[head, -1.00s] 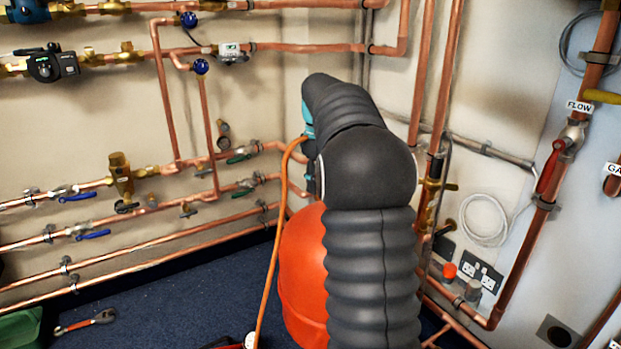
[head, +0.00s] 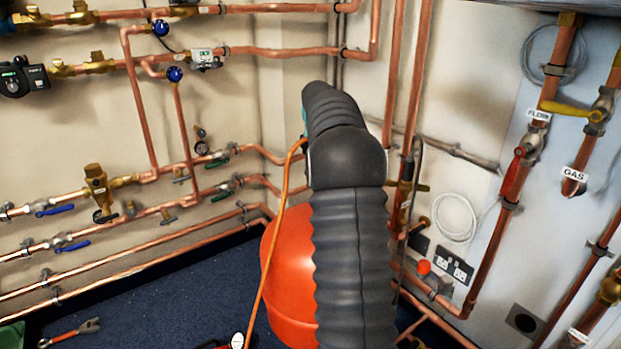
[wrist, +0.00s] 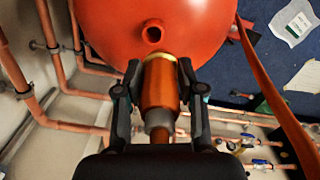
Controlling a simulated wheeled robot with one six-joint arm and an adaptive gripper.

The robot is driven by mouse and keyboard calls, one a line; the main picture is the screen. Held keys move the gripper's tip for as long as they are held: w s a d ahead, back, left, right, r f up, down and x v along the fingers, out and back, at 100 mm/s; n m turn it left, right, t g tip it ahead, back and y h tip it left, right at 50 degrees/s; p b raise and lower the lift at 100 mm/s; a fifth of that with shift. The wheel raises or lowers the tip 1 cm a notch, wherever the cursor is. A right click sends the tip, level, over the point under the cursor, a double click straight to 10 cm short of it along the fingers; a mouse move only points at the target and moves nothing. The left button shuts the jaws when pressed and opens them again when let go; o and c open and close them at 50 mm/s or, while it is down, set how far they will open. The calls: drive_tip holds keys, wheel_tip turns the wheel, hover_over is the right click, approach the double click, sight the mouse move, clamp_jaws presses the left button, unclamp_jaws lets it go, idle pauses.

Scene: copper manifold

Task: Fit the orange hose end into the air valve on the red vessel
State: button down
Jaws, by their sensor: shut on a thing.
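The round red vessel (head: 283,280) stands behind my dark arm in the head view and fills the top of the wrist view (wrist: 205,30). A short round stub with a dark opening, which looks like the air valve (wrist: 153,36), is on its face. My gripper (wrist: 160,68) is shut on the orange hose end (wrist: 160,88), a cylinder with a brass rim. The rim shows just below the valve stub and slightly to its right, not in it; the depth between them is unclear. The orange hose (head: 266,265) hangs left of my arm. My arm hides the gripper in the head view.
Copper pipes with valves (head: 95,185) run along the left wall, and more pipes (head: 485,230) stand on the right. A red-handled wrench (head: 70,333) lies on the blue floor (head: 170,300). A pressure gauge (head: 237,341) sits at the bottom edge.

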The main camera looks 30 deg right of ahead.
drive_tip(key=shift+w+d, duration=0.1)
drive_tip(key=shift+d, duration=0.35)
drive_tip(key=shift+d+f, duration=0.15)
drive_tip(key=shift+f, duration=0.1)
drive_tip(key=shift+f+b, duration=0.8)
drive_tip(key=shift+f, duration=0.9)
drive_tip(key=shift+f, duration=0.2)
drive_tip(key=shift+f+b, duration=0.75)
drive_tip(key=shift+f, duration=0.5)
drive_tip(key=shift+p, duration=0.35)
drive_tip(key=shift+f, duration=0.75)
drive_tip(key=c, duration=0.6)
unclamp_jaws()
